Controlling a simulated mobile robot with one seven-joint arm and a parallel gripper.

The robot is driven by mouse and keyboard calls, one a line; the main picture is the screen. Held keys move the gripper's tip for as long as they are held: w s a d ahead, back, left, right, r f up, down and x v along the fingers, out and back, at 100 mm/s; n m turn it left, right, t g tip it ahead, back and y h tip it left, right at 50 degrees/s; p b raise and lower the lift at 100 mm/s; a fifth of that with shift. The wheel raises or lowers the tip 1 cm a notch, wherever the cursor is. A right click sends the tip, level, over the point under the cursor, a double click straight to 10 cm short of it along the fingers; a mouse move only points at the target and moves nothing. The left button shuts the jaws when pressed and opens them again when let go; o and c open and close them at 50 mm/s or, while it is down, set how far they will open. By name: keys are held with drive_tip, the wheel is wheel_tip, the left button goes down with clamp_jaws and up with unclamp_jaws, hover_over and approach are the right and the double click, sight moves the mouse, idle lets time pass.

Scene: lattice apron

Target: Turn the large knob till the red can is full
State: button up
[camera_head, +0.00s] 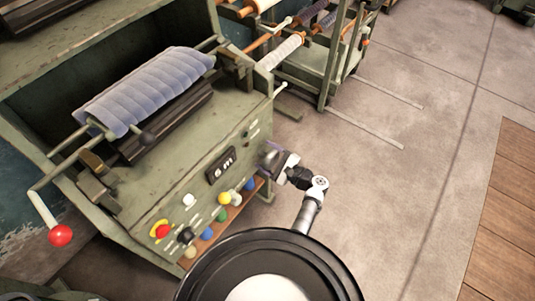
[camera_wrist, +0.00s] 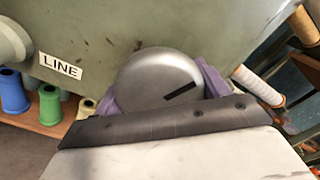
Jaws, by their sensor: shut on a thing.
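The large knob (camera_wrist: 155,72) is a round silver dial with a black bar mark, on the green machine's front panel beside a LINE label (camera_wrist: 60,66). My gripper (camera_wrist: 160,90) is shut on the knob, with a purple finger on each side of it. In the head view my gripper (camera_head: 274,160) is at the right end of the panel and mostly hides the knob. A black display (camera_head: 222,166) on the panel appears to read 6 m. I see no red can in either view.
Panel buttons include a red one on yellow (camera_head: 160,230). A crank with a red ball (camera_head: 60,235) is at the left, and a roll of blue quilted material (camera_head: 150,88) lies on top. Coloured spools (camera_head: 222,215) stand below. The floor (camera_head: 400,180) to the right is open.

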drive_tip(key=shift+d+m, duration=0.1)
drive_tip(key=shift+m, duration=0.5)
drive_tip(key=o, duration=1)
drive_tip(key=b+v, duration=0.2)
drive_tip(key=v, duration=1.1)
drive_tip(key=shift+s+d, duration=0.25)
drive_tip(key=shift+d, duration=0.05)
